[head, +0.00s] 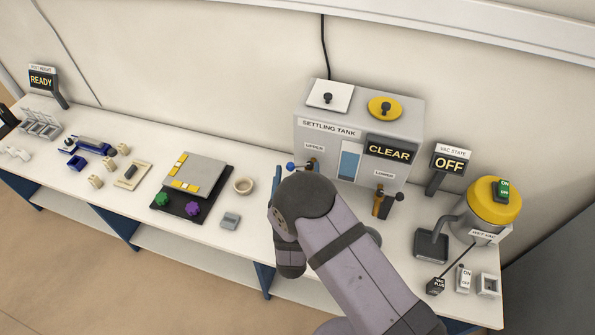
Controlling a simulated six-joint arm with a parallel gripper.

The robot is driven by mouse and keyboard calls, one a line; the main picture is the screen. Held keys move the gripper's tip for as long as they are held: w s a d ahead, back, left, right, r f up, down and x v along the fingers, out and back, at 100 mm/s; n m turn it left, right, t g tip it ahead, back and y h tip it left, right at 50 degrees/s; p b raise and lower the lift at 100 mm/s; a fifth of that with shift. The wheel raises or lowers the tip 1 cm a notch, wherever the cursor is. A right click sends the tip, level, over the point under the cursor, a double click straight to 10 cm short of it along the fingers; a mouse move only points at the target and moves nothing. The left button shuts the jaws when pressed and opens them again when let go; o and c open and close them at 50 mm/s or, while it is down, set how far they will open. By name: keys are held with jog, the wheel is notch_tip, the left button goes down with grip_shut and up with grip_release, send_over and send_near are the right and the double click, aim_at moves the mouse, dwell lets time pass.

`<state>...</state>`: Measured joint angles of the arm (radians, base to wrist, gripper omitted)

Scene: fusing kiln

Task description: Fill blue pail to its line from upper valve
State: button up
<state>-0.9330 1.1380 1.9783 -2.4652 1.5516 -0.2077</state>
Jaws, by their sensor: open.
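The settling tank (308,150) is a grey box against the back wall. Its upper valve (309,163), under the UPPER label, has a small blue knob at the left of the tank front. The lower valve (386,203), with orange and dark parts, is at lower right. My gripper (277,175) is open just left of and below the upper valve, largely hidden by my wrist; I cannot tell whether it touches anything. I cannot make out the blue pail or its line; my arm covers the bench in front of the tank.
The tank display (389,150) reads CLEAR beside a blue sight window (348,163). A yellow-topped wet vac (492,205) and an OFF sign (449,163) stand right.

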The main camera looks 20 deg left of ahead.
jog(key=b+v, duration=0.1)
jog(key=v, duration=0.5)
jog(key=shift+s+b, duration=0.2)
jog(key=shift+b, duration=0.15)
